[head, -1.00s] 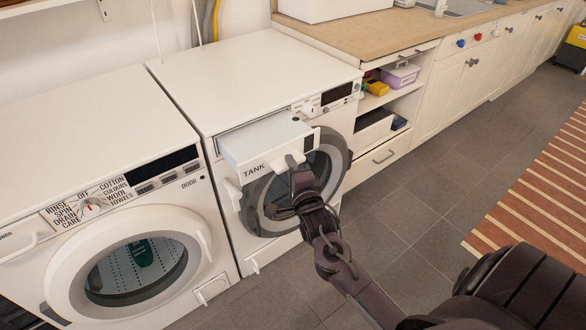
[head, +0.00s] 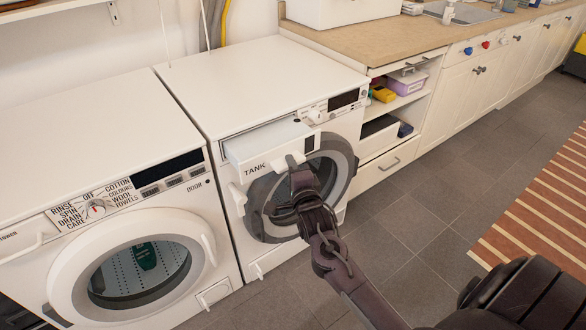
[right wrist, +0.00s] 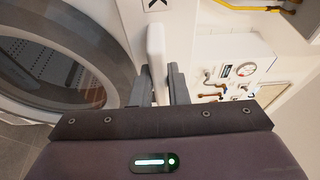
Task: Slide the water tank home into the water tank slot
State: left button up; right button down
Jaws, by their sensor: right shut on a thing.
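The water tank (head: 268,142) is a white drawer marked TANK. It sits part way in the water tank slot at the upper left of the right-hand machine's front, and its front end sticks out. In the right wrist view the white handle (right wrist: 156,62) stands between the two fingers of this gripper (right wrist: 160,85). The slot's inside is hidden by the tank. My left gripper is out of view.
The right-hand machine (head: 265,80) has a round door (head: 342,165) below and right of the tank. A second washing machine (head: 90,130) stands close on the left. Open shelves and a counter (head: 370,40) are to the right. The tiled floor (head: 430,190) in front is clear.

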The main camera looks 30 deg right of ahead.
aim_at(275, 161)
jog(key=shift+w+a+b, duration=0.2)
jog(key=shift+w+b, duration=0.7)
jog(key=shift+w, duration=1.75)
jog(key=shift+w+a+b, duration=0.2)
jog(key=shift+w+b, duration=0.95)
jog(key=shift+w, duration=1.45)
jog(key=c, duration=1.3)
grip_release()
jog(key=shift+f, duration=0.1)
jog(key=v, duration=0.8)
jog(key=shift+w, duration=0.1)
